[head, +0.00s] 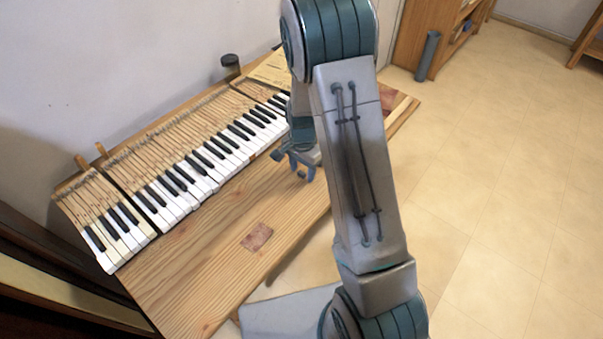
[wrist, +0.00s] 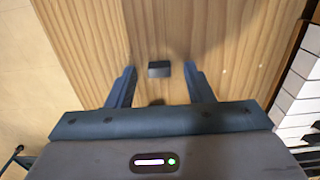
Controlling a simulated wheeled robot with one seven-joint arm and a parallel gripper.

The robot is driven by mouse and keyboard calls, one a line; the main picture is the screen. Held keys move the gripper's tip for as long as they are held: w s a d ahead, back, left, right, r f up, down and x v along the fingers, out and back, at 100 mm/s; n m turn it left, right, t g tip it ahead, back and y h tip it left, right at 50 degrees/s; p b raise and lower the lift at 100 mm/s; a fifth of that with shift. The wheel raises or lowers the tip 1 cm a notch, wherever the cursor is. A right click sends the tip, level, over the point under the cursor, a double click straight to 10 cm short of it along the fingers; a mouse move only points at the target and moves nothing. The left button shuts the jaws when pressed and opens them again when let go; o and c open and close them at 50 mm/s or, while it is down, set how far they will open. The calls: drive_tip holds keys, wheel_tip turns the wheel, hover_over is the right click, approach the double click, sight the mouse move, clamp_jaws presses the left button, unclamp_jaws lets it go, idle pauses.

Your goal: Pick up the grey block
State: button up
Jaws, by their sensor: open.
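The grey block (wrist: 159,69) is a small dark grey piece lying on the wooden table (wrist: 230,40) in the wrist view. My gripper (wrist: 161,80) is open, with one finger to the left and one to the right of the block. The block shows between the fingertips, slightly beyond them, and neither finger touches it. How high the fingers are above the table is hard to tell. In the head view my gripper (head: 301,168) hangs over the table beside the piano keys. My arm hides the block there.
A row of piano keys (head: 200,170) with wooden key sticks runs along the table's wall side. A reddish square patch (head: 257,236) marks the table's near part. A dark cylinder (head: 231,62) stands behind the keys. The tabletop around the block is clear.

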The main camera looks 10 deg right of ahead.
clamp_jaws()
drive_tip(key=shift+r, duration=0.15)
